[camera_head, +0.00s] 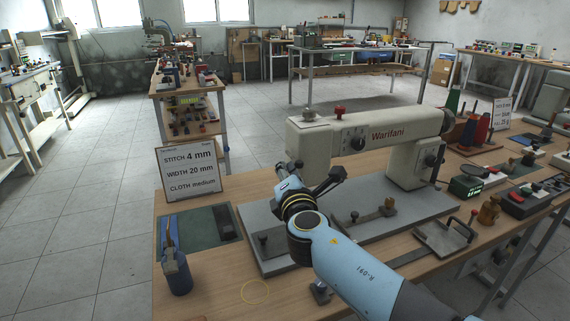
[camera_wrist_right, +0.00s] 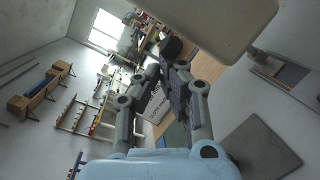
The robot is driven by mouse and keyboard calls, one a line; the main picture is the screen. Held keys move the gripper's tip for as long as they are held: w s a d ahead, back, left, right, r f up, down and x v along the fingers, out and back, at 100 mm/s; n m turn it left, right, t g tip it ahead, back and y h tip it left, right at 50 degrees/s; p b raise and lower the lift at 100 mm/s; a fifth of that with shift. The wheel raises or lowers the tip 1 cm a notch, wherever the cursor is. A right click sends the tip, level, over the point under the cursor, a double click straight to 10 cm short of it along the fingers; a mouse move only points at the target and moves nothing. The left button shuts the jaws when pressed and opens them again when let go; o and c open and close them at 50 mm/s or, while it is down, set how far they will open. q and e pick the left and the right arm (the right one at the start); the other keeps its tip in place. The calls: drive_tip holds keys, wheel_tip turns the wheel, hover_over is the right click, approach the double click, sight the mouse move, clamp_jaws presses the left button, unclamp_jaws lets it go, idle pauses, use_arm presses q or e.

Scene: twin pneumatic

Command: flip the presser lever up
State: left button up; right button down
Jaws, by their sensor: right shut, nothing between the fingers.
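The cream sewing machine (camera_head: 400,133) marked Warifani stands on a grey base plate (camera_head: 425,212) on the wooden table. My right gripper (camera_head: 335,176) is shut and empty at the left end of the machine head, just below its body. In the right wrist view the closed fingers (camera_wrist_right: 172,75) reach toward a round black knob (camera_wrist_right: 172,47) beside the cream housing (camera_wrist_right: 215,18). I cannot tell whether they touch it, or whether it is the presser lever's end. In the head view the presser area is largely hidden by my gripper and arm. My left gripper is not in view.
A sign (camera_head: 190,172) reading stitch 4 mm stands at the table's left. A blue holder (camera_head: 177,277) stands at the front left, by a dark green mat (camera_head: 187,230).

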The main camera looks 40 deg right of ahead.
use_arm(q)
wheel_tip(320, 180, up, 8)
drive_tip(key=p, duration=0.6)
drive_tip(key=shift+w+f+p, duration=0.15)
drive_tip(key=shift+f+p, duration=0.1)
drive_tip(key=shift+p, duration=0.05)
use_arm(e)
drive_tip(key=shift+g+y, duration=0.3)
drive_tip(key=shift+g, duration=0.4)
drive_tip(key=r, duration=0.1)
drive_tip(key=w+r, duration=0.1)
drive_tip(key=r, duration=0.3)
drive_tip(key=shift+w+d+r, duration=0.2)
drive_tip(key=shift+w+d, duration=0.05)
drive_tip(key=shift+w, duration=0.15)
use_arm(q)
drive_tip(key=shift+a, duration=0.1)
